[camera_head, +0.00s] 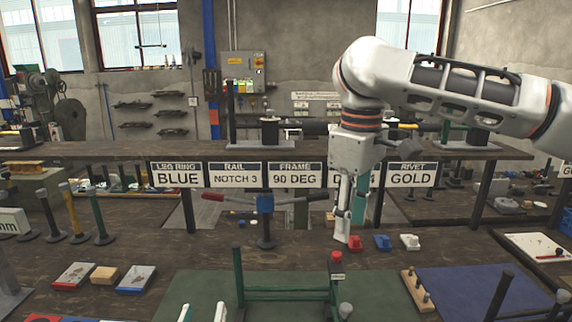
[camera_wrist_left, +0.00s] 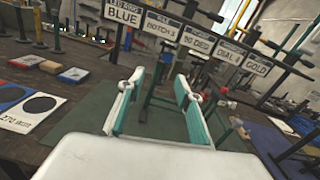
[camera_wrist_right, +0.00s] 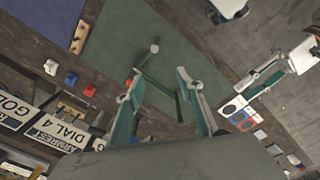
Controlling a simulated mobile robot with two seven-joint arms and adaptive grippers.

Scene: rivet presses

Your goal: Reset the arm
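My right arm (camera_head: 430,80) reaches in from the right in the head view, bent at the elbow. Its gripper (camera_head: 345,225) points down behind the green frame, near the small coloured blocks. In the right wrist view the right gripper (camera_wrist_right: 158,80) has its fingers apart with nothing between them. My left gripper (camera_head: 203,312) shows only as pale fingertips at the bottom edge of the head view. In the left wrist view the left gripper (camera_wrist_left: 160,78) is open and empty above the green mat (camera_wrist_left: 85,125). It also shows in the right wrist view (camera_wrist_right: 262,80).
A green frame (camera_head: 285,292) with a red knob (camera_head: 336,262) stands on the mat. Red (camera_head: 355,243), blue (camera_head: 383,242) and white (camera_head: 410,242) blocks lie behind it. A wooden peg block (camera_head: 418,290) is at right. A signboard shelf (camera_head: 250,150) spans behind.

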